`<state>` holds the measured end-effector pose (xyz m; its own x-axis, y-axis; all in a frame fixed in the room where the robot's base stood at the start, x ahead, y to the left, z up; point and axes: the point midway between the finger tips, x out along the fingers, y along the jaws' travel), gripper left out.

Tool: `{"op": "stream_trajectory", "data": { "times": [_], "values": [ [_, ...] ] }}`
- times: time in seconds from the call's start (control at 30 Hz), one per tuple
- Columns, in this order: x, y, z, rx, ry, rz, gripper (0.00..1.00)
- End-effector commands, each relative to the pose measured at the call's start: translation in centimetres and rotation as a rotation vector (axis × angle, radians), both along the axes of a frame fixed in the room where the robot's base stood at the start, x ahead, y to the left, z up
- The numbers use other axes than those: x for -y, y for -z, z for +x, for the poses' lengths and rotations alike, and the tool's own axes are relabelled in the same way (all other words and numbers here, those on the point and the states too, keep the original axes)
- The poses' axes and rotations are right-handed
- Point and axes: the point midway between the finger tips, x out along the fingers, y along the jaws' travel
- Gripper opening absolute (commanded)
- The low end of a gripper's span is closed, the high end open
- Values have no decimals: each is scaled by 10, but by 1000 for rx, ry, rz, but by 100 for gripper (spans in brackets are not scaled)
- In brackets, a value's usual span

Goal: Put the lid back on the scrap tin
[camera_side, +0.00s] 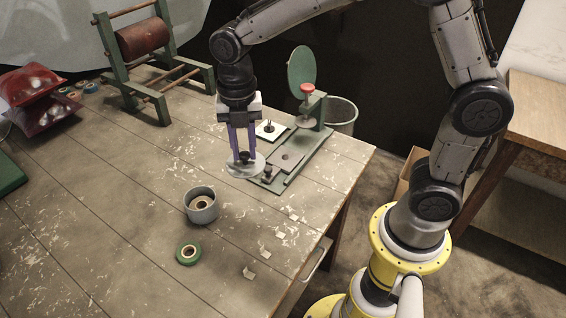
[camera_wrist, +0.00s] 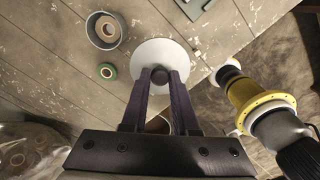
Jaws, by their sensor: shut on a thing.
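The grey scrap tin (camera_side: 202,206) stands open on the table, front of my gripper in the side view, with a tape core (camera_side: 200,202) inside. It also shows at the upper left of the wrist view (camera_wrist: 91,33). My gripper (camera_side: 244,158) points down and is shut on the dark knob of the pale round lid (camera_side: 245,168). In the wrist view the lid (camera_wrist: 164,52) is a pale disc beyond my fingertips (camera_wrist: 160,76). The lid is apart from the tin, to its upper right in the side view. I cannot tell whether it touches the table.
A green tape roll (camera_side: 188,252) lies in front of the tin. A green bench device (camera_side: 292,160) with a round plate stands just right of the lid. A wooden reel stand (camera_side: 150,75) and red bags (camera_side: 38,98) are at the back left. The front left table is clear.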

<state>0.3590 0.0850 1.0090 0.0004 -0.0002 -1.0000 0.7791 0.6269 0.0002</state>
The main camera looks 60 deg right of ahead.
Motion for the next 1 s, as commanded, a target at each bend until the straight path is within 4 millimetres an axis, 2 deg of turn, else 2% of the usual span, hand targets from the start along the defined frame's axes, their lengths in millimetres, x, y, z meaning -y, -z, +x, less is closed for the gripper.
{"op": "stream_trajectory", "data": {
  "times": [0.03,0.2,0.4,0.53,1.0],
  "values": [
    [-7,0,18,-2,4,0,0],
    [-31,5,71,-3,14,-1,0],
    [-52,25,108,-4,2,-2,0],
    [-59,42,113,-3,-9,-1,0],
    [-60,76,111,-2,-13,0,0]
  ]
}}
